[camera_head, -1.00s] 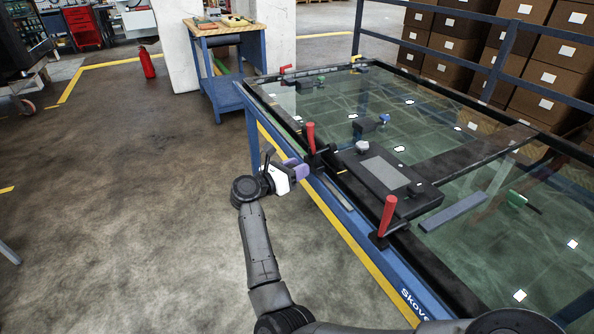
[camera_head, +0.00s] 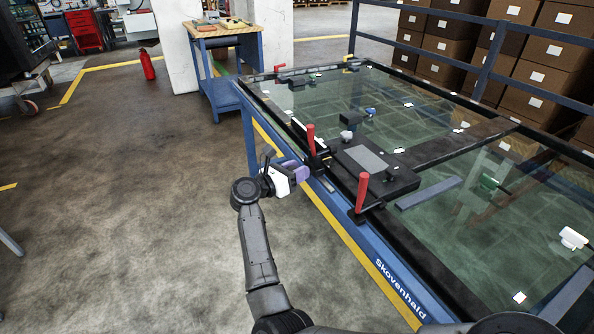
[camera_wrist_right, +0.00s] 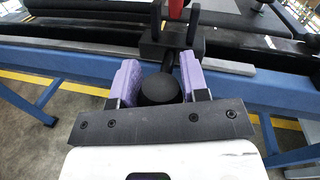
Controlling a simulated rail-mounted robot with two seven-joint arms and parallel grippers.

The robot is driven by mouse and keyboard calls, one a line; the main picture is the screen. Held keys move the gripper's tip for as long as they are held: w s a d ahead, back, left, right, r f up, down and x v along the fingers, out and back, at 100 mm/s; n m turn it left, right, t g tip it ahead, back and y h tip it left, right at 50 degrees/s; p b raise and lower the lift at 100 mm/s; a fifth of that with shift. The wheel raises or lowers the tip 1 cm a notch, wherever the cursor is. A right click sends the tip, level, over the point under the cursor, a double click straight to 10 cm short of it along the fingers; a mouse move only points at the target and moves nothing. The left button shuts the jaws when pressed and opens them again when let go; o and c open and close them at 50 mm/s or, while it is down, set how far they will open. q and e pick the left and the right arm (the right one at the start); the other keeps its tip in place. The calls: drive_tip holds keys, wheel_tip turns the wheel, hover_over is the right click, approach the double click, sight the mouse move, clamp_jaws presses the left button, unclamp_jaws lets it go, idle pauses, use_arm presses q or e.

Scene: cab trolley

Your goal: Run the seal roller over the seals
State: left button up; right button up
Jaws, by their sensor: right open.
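My right gripper (camera_head: 296,173), white with purple pads, is at the near long edge of the glass-topped trolley frame, beside a red-handled clamp (camera_head: 311,140). It is open. In the right wrist view, a round black end (camera_wrist_right: 160,89) sits between its pads (camera_wrist_right: 160,85), with visible gaps to either side. A black forked part (camera_wrist_right: 171,42) stands just beyond it; I cannot tell for certain whether this is the seal roller. The dark frame edge (camera_head: 440,275) runs along the glass; I cannot tell the seals apart from it. My left gripper is not in view.
A second red-handled clamp (camera_head: 361,194) stands nearer on the same edge. A black box with a grey top (camera_head: 372,158) and a grey bar (camera_head: 428,193) lie inside. A blue rail (camera_head: 489,65) and stacked cartons (camera_head: 530,85) close the far side.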

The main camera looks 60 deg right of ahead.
drive_tip(key=o, duration=0.4)
drive_tip(key=shift+a, duration=0.1)
drive_tip(key=shift+w+a, duration=0.1)
drive_tip(key=shift+a, duration=0.15)
drive_tip(key=shift+p+v, duration=1.85)
drive_tip(key=shift+v, duration=4.75)
